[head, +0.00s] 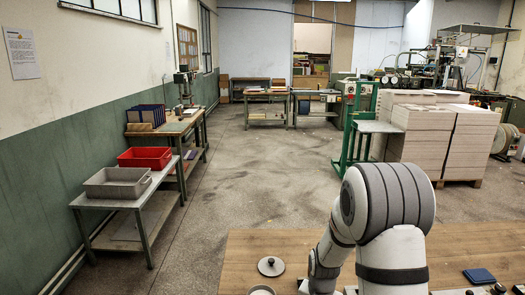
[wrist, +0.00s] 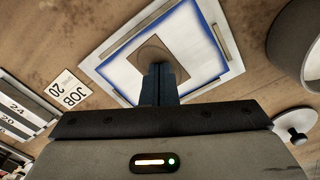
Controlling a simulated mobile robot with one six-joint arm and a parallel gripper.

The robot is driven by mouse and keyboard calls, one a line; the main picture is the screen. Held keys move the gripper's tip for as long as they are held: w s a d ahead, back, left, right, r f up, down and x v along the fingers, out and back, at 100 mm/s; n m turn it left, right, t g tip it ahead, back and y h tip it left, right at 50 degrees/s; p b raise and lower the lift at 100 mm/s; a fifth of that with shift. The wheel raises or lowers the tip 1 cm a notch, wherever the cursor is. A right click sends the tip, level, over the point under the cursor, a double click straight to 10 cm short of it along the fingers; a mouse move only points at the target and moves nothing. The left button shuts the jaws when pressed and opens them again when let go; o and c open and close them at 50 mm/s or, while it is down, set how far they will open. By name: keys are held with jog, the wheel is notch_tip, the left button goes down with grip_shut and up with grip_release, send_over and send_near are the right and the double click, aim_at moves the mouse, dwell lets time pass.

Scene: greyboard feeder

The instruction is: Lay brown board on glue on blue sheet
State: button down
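The blue sheet shows in the wrist view as a blue border (wrist: 235,62) around a large white area (wrist: 202,52), which looks like the glue. It lies on a larger pale board or tray (wrist: 92,65). My gripper (wrist: 158,72) is over the near part of the sheet, its dark fingers close together. In the head view my arm hides the sheet and the gripper.
A disc with a dark knob (head: 270,266) stands on the wooden table (head: 240,250). A dark blue block (head: 479,276) lies at the right. In the wrist view, a JOB 20 card (wrist: 70,92) and numbered strips (wrist: 22,112) lie left; a dark round vessel (wrist: 295,45) stands right.

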jog(key=shift+r, duration=0.1)
jog(key=shift+r+p, duration=2.05)
jog(key=shift+r, duration=1.4)
jog(key=s+r+n+t, duration=0.1)
jog(key=s+r+n, duration=0.1)
jog(key=s+r, duration=0.35)
jog(key=s+r+n+t, duration=0.1)
jog(key=s+r, duration=0.2)
jog(key=r, duration=0.6)
jog(key=s+r+n, duration=0.1)
jog(key=s+r, duration=0.2)
jog(key=s, duration=0.3)
jog(key=s+r+n+t, duration=0.1)
jog(key=s+r+n, duration=0.1)
jog(key=s+r, duration=0.2)
jog(key=shift+s+a, duration=0.15)
jog(key=shift+s, duration=0.75)
